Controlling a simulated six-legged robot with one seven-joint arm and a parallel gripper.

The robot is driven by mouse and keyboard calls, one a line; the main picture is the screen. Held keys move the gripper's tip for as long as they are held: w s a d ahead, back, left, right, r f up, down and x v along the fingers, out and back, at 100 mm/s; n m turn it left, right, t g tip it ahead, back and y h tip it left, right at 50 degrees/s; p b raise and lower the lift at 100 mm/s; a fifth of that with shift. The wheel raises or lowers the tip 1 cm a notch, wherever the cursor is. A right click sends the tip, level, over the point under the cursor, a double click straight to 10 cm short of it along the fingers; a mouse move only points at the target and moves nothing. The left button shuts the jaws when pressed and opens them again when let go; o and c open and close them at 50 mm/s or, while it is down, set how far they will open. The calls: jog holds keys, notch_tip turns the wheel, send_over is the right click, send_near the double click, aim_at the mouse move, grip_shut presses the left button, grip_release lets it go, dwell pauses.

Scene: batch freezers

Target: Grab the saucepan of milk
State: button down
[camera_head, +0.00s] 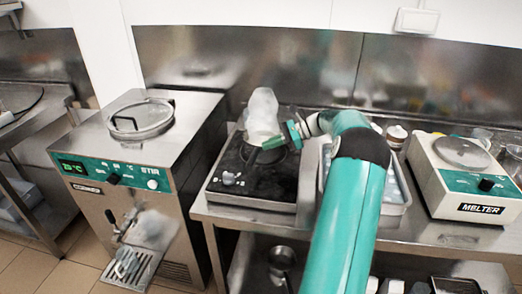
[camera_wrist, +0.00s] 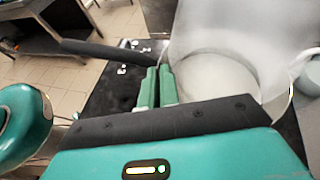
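A saucepan (camera_wrist: 268,52) with pale walls and white milk (camera_wrist: 215,78) in it fills the right of the wrist view. Its long dark handle (camera_wrist: 90,48) runs left from beside the fingertips. In the head view a whitish, translucent shape (camera_head: 262,108) stands over the black cooktop (camera_head: 235,190); its outline is unclear. My gripper (camera_head: 282,139) is beside its lower right side. In the wrist view my gripper's two green fingers (camera_wrist: 157,72) are close together at the pan's near left wall, by the handle. I cannot tell whether they pinch anything.
A steel machine with a round lid (camera_head: 140,118) stands left of the cooktop. A melter (camera_head: 470,185) is at the right. A tray (camera_head: 392,207) lies partly hidden behind my arm. A steel wall (camera_head: 300,65) closes the back. A pot (camera_head: 282,258) sits on the lower shelf.

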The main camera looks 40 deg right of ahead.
jog(key=shift+d+f, duration=0.1)
jog(key=shift+f, duration=0.15)
